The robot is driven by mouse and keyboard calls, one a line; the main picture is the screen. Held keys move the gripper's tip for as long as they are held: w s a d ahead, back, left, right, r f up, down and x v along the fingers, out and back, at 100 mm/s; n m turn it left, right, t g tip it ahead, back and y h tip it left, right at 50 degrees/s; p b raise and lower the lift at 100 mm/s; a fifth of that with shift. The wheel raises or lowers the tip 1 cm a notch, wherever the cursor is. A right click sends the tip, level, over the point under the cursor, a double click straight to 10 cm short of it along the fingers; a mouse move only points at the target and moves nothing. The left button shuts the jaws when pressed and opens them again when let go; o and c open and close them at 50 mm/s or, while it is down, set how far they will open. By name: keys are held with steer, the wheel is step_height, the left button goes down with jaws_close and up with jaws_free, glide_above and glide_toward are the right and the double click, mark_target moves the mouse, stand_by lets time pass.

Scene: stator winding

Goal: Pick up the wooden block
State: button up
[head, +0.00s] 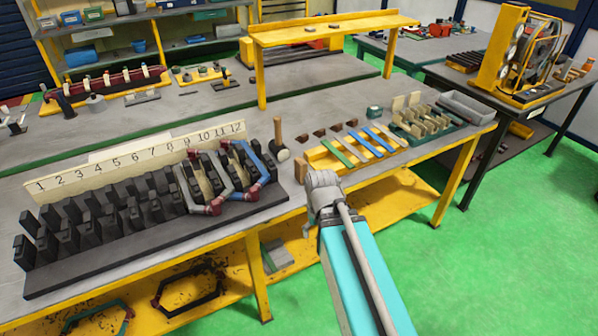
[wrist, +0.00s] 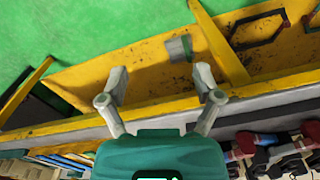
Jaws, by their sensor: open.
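A small tan wooden block (head: 300,169) stands on the grey bench top, just left of my arm's end in the head view and partly beside the yellow tray. I cannot make it out in the wrist view. My gripper (wrist: 161,79) is open and empty in the wrist view, with its two fingers spread over the bench's front edge and the yellow lower shelf. In the head view my arm's end is at the bench's front edge, near the block and apart from it, and my fingers are mostly hidden.
A mallet (head: 278,130) stands behind the block. The black stator fixture (head: 150,230) with numbered slots fills the bench's left. A yellow tray (head: 318,158) with coloured strips lies to the right, with several dark brown pieces (head: 319,132) behind. The green floor (head: 480,260) is clear.

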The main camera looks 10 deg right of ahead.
steer(key=w+r+n+p, duration=0.2)
steer(key=w+n, duration=0.1)
steer(key=w, duration=0.1)
steer(key=w+r+n+p, duration=0.2)
steer(key=w+n, duration=0.1)
steer(key=w, duration=0.1)
steer(key=w+r+n+p, duration=0.2)
steer(key=w+n, duration=0.1)
steer(key=w, duration=0.2)
steer(key=shift+d+r, duration=0.3)
step_height(320, 180, up, 7)
steer(key=n+p, duration=0.8)
steer(key=n, duration=0.4)
glide_above(301, 161)
steer(key=shift+s+a, duration=0.1)
steer(key=shift+b, duration=0.3)
step_height(301, 161, down, 8)
steer(key=b, duration=0.8)
steer(key=shift+f, duration=0.25)
steer(key=shift+f+b, duration=0.15)
steer(key=shift+b, duration=0.25)
step_height(301, 161, down, 5)
steer(key=b, duration=0.5)
